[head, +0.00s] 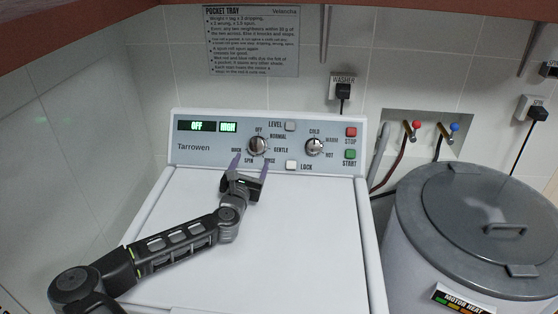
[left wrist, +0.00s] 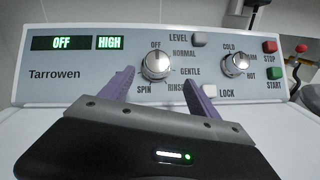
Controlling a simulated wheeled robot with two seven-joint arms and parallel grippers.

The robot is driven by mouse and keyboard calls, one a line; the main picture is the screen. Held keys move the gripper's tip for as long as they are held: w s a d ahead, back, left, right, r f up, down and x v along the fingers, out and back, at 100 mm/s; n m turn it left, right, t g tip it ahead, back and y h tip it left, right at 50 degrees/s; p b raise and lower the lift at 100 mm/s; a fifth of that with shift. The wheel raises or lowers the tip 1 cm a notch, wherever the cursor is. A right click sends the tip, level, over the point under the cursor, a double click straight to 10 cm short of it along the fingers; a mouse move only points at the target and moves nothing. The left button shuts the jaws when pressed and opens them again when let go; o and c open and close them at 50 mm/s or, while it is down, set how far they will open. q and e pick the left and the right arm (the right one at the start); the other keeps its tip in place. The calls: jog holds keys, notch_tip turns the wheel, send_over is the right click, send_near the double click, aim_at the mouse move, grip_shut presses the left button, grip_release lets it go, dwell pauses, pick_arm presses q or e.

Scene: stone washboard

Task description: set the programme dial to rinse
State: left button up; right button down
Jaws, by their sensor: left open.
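The programme dial (head: 258,145) is a silver round knob on the grey panel of the washer, with OFF, NORMAL, GENTLE, RINSE, SPIN and QUICK printed around it. It also shows in the left wrist view (left wrist: 157,66). I cannot tell its pointer direction clearly; the display (left wrist: 62,43) reads OFF. My left gripper (head: 251,163) is open, its purple fingers pointing at the panel, just below and to either side of the dial. In the left wrist view the fingers (left wrist: 159,82) stand apart with the dial between and beyond them, and nothing is held. My right gripper is out of view.
A second dial (head: 314,146) for temperature sits to the right, beside the red STOP button (head: 351,132) and green START button (head: 350,155). LEVEL (head: 290,126) and LOCK (head: 292,165) buttons are near the programme dial. A lidded grey drum (head: 480,215) stands at right.

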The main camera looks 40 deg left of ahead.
aim_at(255, 149)
pick_arm(q)
jog(key=shift+s+a, duration=0.3)
jog(key=shift+s, duration=0.1)
jog(key=shift+w, duration=0.1)
jog(key=shift+w, duration=0.1)
jog(key=p+x, duration=0.2)
jog(key=x, duration=0.4)
jog(key=shift+w+r, duration=0.1)
jog(key=shift+w, duration=0.1)
jog(key=shift+w+a, duration=0.25)
jog(key=shift+w, duration=0.25)
jog(key=c, duration=1.4)
